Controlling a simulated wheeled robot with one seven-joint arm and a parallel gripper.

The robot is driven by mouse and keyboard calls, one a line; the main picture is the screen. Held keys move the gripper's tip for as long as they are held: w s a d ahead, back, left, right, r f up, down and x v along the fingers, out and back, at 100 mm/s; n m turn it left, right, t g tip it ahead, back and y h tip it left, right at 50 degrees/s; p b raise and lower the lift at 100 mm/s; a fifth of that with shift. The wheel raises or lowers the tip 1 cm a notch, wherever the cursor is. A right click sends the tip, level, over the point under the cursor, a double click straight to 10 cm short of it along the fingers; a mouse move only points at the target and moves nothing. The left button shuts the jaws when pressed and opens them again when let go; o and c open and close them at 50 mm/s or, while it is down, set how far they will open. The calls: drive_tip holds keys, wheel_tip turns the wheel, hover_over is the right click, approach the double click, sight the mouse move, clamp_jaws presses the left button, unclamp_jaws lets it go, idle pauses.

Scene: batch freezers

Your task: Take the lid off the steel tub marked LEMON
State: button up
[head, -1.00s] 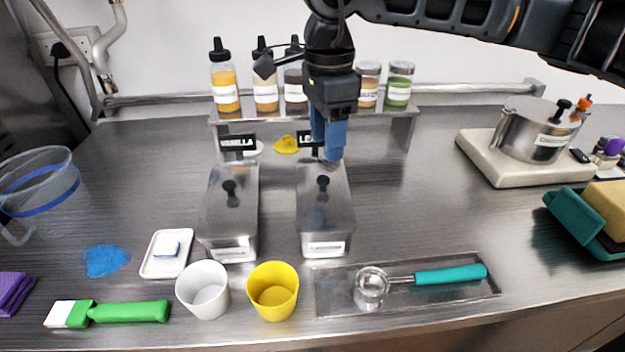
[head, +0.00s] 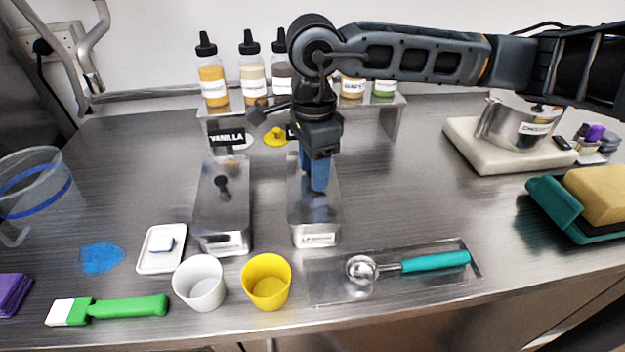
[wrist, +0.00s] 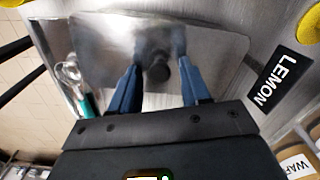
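The LEMON tub (head: 316,233) is a steel box with a flat steel lid (head: 303,206), standing right of the VANILLA tub (head: 222,215). My gripper (head: 319,188) points down over the lid and hides its black knob in the head view. In the wrist view the two blue fingers (wrist: 158,80) are apart, one on each side of the black knob (wrist: 157,68), with gaps visible between fingers and knob. The lid (wrist: 100,38) lies flat on the tub. The LEMON sign (wrist: 278,82) stands beside it.
A white cup (head: 200,284) and a yellow cup (head: 266,283) stand in front. A tray (head: 325,285) with a teal-handled scoop (head: 435,261) lies front right. A shelf of bottles (head: 214,113) is behind.

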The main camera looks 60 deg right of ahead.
clamp_jaws()
drive_tip(key=shift+r, duration=0.1)
idle(0.3)
